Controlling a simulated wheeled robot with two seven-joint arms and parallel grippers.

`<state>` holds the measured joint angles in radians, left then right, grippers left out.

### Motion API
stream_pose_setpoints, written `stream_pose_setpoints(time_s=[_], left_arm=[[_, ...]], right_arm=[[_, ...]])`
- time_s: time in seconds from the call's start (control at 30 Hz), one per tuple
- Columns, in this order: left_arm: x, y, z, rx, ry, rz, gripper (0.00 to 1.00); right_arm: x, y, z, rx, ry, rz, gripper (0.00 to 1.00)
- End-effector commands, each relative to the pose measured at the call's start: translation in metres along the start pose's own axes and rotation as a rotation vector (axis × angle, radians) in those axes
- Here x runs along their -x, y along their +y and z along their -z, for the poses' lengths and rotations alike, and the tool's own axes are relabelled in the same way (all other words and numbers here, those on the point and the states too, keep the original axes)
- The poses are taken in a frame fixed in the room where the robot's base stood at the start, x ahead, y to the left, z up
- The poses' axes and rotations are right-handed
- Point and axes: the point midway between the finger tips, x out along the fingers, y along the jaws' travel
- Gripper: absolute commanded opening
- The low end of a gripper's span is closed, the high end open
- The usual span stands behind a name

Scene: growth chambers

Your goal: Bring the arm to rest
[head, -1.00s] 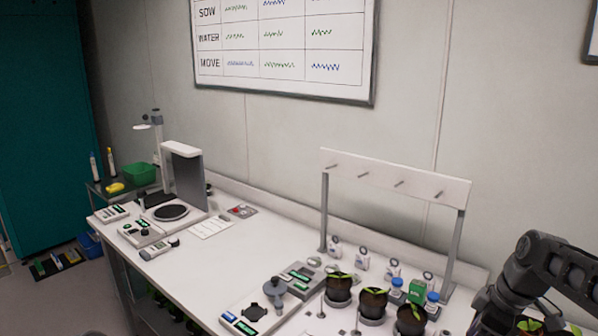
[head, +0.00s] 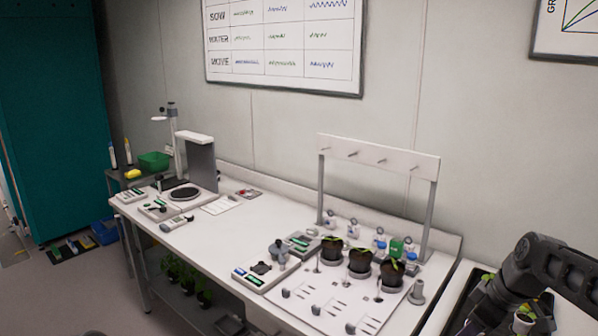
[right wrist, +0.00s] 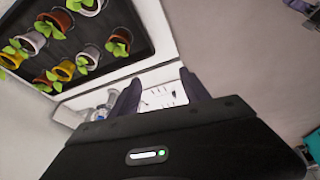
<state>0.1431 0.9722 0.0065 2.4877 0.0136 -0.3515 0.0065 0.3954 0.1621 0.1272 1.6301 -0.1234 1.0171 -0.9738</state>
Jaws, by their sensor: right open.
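My right arm comes in at the right edge of the head view, and its gripper (head: 528,318) is low in the bottom right corner, partly cut off. In the right wrist view my right gripper (right wrist: 160,92) shows two dark fingers, apart and with nothing between them. Beyond the fingers lies a white surface with small tools on it. My left gripper is not seen in the head view.
A white bench (head: 225,235) runs along the wall with a tool board, three dark pots (head: 360,261), a peg rack (head: 380,155) and instruments. A dark tray (right wrist: 130,12) with several potted seedlings shows in the right wrist view. Open floor lies left of the bench.

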Motion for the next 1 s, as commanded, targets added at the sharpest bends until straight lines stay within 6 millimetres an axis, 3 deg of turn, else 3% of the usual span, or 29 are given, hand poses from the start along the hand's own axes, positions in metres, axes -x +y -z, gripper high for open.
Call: stream_pose_setpoints(time_s=[0.17, 0.23, 0.37, 0.47, 0.57, 0.7, 0.9, 1.0], left_arm=[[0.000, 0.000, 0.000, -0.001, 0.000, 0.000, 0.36], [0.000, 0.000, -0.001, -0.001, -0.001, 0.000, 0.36], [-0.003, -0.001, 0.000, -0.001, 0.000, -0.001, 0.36], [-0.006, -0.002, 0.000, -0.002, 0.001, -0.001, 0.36], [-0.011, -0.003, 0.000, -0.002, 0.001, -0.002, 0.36], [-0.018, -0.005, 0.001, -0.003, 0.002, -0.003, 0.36], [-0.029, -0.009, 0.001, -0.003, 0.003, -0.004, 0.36], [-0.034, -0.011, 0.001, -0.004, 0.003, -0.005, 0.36]], right_arm=[[-0.019, 0.011, 0.013, -0.150, 0.073, -0.071, 0.54], [-0.036, 0.012, 0.016, -0.222, 0.103, -0.087, 0.54], [-0.085, 0.002, 0.021, -0.372, 0.156, -0.093, 0.54], [-0.134, -0.019, 0.022, -0.494, 0.187, -0.077, 0.54], [-0.189, -0.054, 0.016, -0.623, 0.203, -0.044, 0.54], [-0.262, -0.120, -0.004, -0.794, 0.194, 0.012, 0.54], [-0.336, -0.235, -0.055, -0.951, 0.100, 0.097, 0.54], [-0.358, -0.297, -0.090, -0.978, 0.018, 0.141, 0.54]])
